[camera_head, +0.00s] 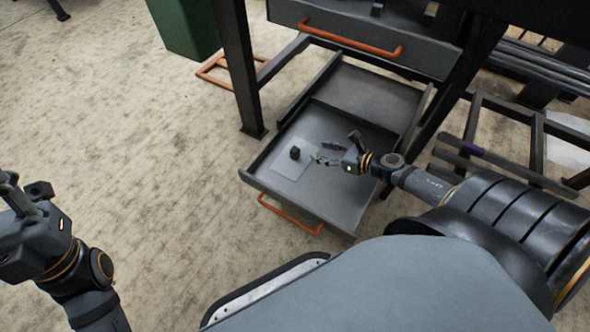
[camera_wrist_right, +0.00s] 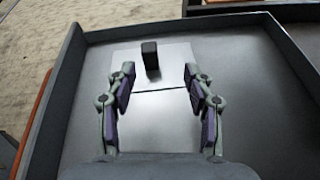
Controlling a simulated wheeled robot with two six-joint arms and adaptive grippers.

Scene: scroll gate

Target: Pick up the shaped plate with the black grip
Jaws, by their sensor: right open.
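The shaped plate (camera_head: 292,163) is a thin light-grey sheet lying flat in the open lower drawer (camera_head: 330,207). Its black grip (camera_head: 295,153) is a small upright block on top. In the right wrist view the plate (camera_wrist_right: 119,62) lies ahead, and the black grip (camera_wrist_right: 150,58) stands between and beyond the two fingers. My right gripper (camera_head: 330,154) is open and empty inside the drawer, to the right of the grip and apart from it; it also shows in the wrist view (camera_wrist_right: 160,88). My left gripper (camera_head: 22,195) is at the far left, away from the drawer; its fingers are partly cut off.
The drawer's walls surround the plate, with an orange handle (camera_head: 290,216) at the front. The upper drawer (camera_head: 370,48) is above and behind. A dark table leg (camera_head: 240,75) stands left of the drawer. A green bin (camera_head: 187,27) is at the back left.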

